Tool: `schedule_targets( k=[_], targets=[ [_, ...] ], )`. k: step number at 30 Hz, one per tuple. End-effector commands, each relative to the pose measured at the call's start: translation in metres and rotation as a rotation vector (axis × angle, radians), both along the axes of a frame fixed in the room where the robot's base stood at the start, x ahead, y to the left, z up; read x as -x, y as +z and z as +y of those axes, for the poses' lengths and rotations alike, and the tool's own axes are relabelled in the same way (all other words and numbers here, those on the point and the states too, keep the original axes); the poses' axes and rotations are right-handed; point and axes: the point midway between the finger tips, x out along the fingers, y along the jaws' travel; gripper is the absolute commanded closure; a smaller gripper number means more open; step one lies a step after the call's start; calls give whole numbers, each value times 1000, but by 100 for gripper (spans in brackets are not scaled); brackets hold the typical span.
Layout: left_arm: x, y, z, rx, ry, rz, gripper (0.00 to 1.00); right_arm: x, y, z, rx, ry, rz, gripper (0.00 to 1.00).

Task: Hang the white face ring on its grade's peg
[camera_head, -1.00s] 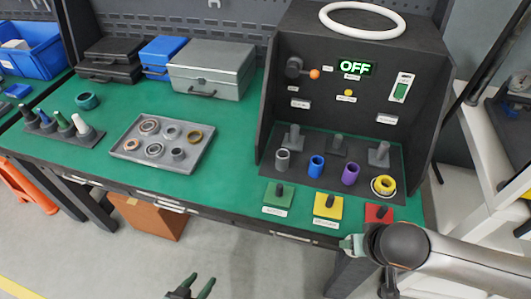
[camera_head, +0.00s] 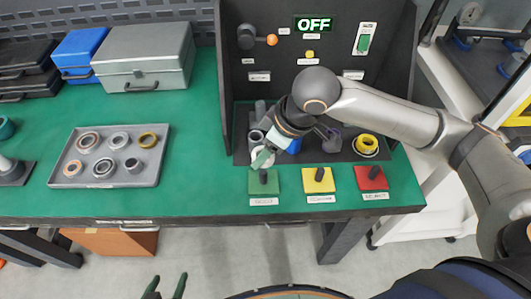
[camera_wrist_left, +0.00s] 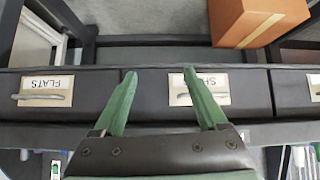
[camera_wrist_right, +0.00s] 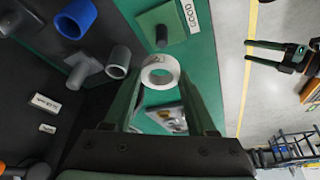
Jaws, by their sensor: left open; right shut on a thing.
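My right gripper (camera_head: 264,157) is shut on the white face ring (camera_wrist_right: 160,72), which shows between the fingertips in the right wrist view. The ring is close beside the green plate with its dark upright peg (camera_wrist_right: 162,36), labelled GOOD. In the head view the gripper is just above and behind that green plate (camera_head: 270,188); the fingers largely hide the ring there. A yellow plate (camera_head: 326,186) and a red plate (camera_head: 377,184), each with a dark peg, stand to its right. My left gripper (camera_head: 165,287) is open and empty, low in front of the table; its fingers (camera_wrist_left: 160,95) are apart.
The dark test station (camera_head: 228,80) reads OFF and holds coloured cylinders, among them a yellow one (camera_head: 367,143) with a pale ring around its base. A grey tray (camera_head: 60,170) with several rings lies left. Green table surface is free between tray and station.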

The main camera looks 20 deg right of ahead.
Motion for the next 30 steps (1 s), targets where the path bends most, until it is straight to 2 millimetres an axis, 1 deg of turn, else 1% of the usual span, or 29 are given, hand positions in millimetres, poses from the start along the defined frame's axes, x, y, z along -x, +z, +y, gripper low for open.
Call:
schedule_targets(
  k=[8, 13, 17, 21, 30],
  targets=[
    [2, -25, -4, 3, -8, 17, 25, 0, -19, 0, -1, 5, -1, 100],
    [-1, -40, -15, 16, -25, 19, 25, 0, -34, 0, 0, 5, -3, 100],
    [-9, -41, -23, 27, -40, 10, 25, 0, -41, 0, -1, 4, -2, 100],
    [-16, -35, -29, 35, -52, -6, 25, 0, -42, 0, -1, 3, -1, 100],
    [-15, -34, -28, 31, -55, -2, 25, 0, -41, 0, 0, 3, 0, 100]
  ],
)
